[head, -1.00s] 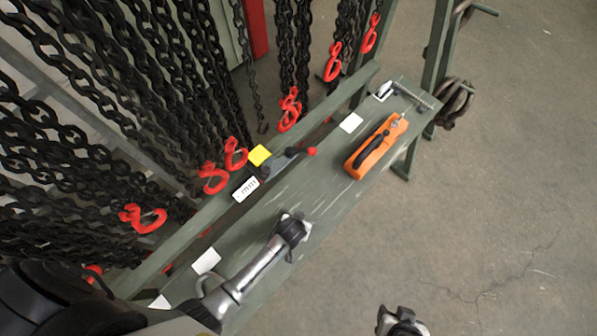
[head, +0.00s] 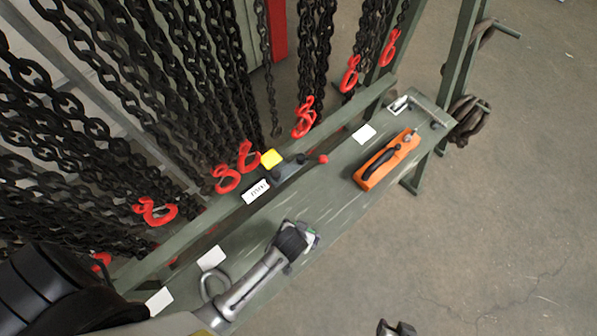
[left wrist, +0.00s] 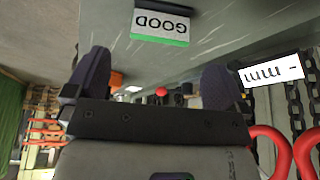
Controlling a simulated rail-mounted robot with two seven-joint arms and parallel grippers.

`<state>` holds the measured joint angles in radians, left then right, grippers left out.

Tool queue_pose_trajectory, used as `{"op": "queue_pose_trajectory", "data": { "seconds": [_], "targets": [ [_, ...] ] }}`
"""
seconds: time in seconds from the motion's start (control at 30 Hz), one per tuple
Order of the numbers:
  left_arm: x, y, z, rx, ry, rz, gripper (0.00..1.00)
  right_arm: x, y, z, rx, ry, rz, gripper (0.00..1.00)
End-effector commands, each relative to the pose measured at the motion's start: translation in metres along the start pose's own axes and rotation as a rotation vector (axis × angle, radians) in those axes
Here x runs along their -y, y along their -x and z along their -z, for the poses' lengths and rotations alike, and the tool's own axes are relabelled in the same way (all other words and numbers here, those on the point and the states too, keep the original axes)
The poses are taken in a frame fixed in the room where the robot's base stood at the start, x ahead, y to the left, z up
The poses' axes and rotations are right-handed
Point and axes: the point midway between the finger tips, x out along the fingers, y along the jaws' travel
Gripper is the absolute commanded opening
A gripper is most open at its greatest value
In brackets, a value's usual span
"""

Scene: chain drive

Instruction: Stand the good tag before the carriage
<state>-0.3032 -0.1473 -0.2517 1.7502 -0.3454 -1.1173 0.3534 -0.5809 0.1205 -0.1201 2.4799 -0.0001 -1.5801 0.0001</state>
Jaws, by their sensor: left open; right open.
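The good tag (head: 313,237), white with a green edge, is on the green bench just beyond my left gripper (head: 295,241). In the left wrist view the tag (left wrist: 162,24) reads GOOD upside down, ahead of the left fingers (left wrist: 157,85). These fingers are apart with nothing between them. Whether the tag lies flat or leans is unclear. What looks like the carriage, a dark piece with a red knob (head: 323,159) and a yellow block (head: 271,159), sits at the bench's chain-side edge. My right gripper (head: 396,329) is cut off at the bottom edge, off the bench, open.
An orange tool (head: 387,160) lies farther along the bench. White cards lie at its far part (head: 364,133) and near part (head: 212,257); a marked card (head: 256,192) is by the rail. Chains with red hooks (head: 228,179) hang along the left. Bare floor lies right.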

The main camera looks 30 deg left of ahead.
Motion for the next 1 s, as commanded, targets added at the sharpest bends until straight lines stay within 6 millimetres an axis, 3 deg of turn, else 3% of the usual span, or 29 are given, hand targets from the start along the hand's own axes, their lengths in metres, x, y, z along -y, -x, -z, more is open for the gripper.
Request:
{"op": "queue_pose_trajectory", "data": {
  "seconds": [0.23,0.6,0.77,0.9,1.0],
  "targets": [
    [0.000,0.033,0.000,-0.001,0.000,-0.001,1.00,0.001,0.006,0.002,-0.001,-0.004,0.004,0.49],
    [0.003,0.045,0.000,0.002,-0.002,0.001,1.00,0.001,0.007,0.003,-0.001,-0.004,0.004,0.49],
    [0.043,0.071,-0.006,0.023,-0.029,0.005,1.00,0.000,0.007,0.003,-0.001,-0.001,0.000,0.49],
    [0.086,0.116,-0.013,0.050,-0.099,-0.009,1.00,-0.002,0.007,0.002,0.000,0.005,-0.005,0.49],
    [0.106,0.146,-0.018,0.063,-0.160,-0.027,1.00,-0.002,0.007,0.002,0.000,0.006,-0.004,0.49]
  ]
}}
